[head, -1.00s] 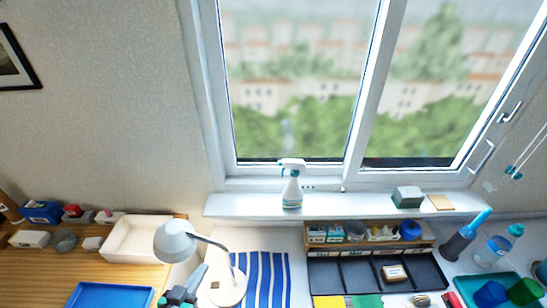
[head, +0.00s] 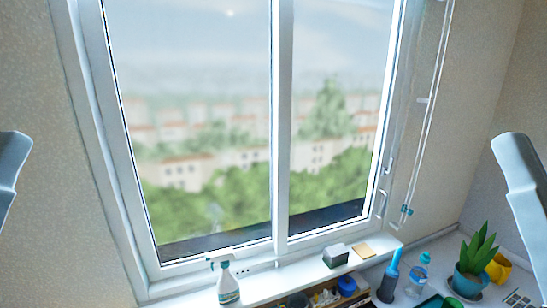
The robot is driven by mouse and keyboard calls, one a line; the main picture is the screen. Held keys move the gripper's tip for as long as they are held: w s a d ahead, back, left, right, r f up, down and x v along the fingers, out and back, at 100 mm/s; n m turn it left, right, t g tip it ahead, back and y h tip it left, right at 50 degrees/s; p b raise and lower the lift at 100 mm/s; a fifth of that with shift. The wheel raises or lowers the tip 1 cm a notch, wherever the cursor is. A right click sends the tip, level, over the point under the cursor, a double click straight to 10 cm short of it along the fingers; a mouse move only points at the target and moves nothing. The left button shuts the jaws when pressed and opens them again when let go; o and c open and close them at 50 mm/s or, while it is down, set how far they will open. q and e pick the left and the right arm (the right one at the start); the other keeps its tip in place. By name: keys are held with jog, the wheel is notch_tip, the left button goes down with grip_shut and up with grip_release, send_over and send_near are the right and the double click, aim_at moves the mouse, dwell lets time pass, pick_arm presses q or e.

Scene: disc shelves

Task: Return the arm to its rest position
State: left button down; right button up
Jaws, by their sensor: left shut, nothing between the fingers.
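A smooth grey link of my left arm (head: 12,165) shows at the left edge of the head view, at mid height. A similar link of my right arm (head: 525,185) shows at the right edge. Both stand in front of the wall, apart from the window and the sill. No fingertips of either gripper can be made out; the rest of both arms lies outside the picture.
A window (head: 215,130) fills the middle. On its sill (head: 285,281) stand a spray bottle (head: 228,286), a dark green box (head: 336,258) and a tan block (head: 363,251). A potted plant (head: 470,280), yellow cup (head: 498,267) and clear bottle (head: 417,277) stand lower right.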

notch_tip(320, 180, up, 16)
jog(key=p, duration=1.4)
jog(key=shift+r, duration=0.15)
